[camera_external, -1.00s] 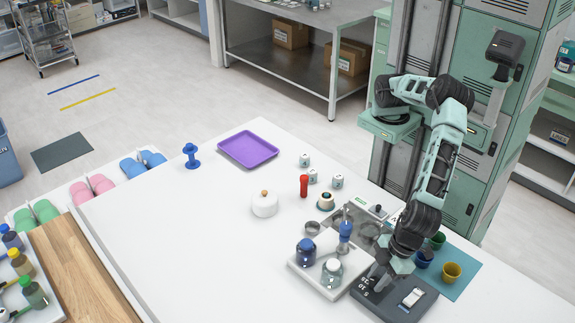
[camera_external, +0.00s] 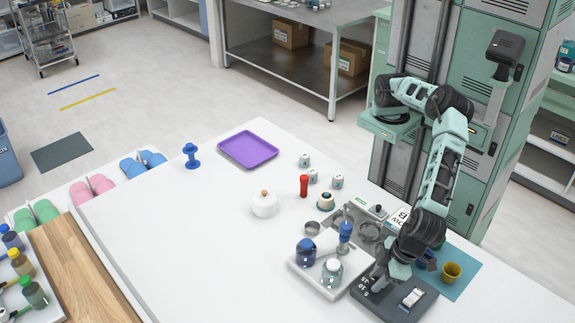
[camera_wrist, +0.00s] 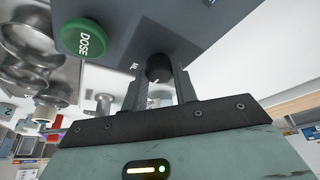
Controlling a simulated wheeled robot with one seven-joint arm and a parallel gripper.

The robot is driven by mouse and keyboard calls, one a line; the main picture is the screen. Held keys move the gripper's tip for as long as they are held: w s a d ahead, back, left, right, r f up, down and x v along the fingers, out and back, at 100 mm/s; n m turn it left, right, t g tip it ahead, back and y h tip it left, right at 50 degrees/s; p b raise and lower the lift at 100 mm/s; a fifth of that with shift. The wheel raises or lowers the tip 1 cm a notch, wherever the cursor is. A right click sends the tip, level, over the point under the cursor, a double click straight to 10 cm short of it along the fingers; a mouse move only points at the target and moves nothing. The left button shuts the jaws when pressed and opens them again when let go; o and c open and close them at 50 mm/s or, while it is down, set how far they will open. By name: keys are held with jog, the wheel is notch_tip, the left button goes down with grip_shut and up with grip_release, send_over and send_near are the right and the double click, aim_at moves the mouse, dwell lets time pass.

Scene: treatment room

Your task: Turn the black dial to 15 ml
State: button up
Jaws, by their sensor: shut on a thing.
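The dark grey dosing device (camera_external: 398,303) stands at the front right of the white table, with white numbers on its top and a white switch. It also shows in the wrist view (camera_wrist: 125,20), with a green DOSE button (camera_wrist: 84,38). The black dial (camera_wrist: 158,68) sits on the device between my gripper's fingers. My gripper (camera_wrist: 160,88) is shut on the dial. In the external view my gripper (camera_external: 378,277) is low over the device's left part and hides the dial. The dial's pointer and the number it points to cannot be read.
A white tray (camera_external: 318,282) with a blue-capped bottle, a clear jar and a blue pump stands left of the device. Metal bowls (camera_wrist: 35,45) are behind. The table's left middle is clear.

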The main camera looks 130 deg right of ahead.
jog(key=o, duration=1)
jog(key=shift+c, duration=0.2)
jog(key=shift+r, duration=0.1)
jog(key=b+v, duration=0.1)
jog(key=v, duration=1.6)
jog(key=shift+b, duration=0.3)
jog(key=shift+r, duration=0.1)
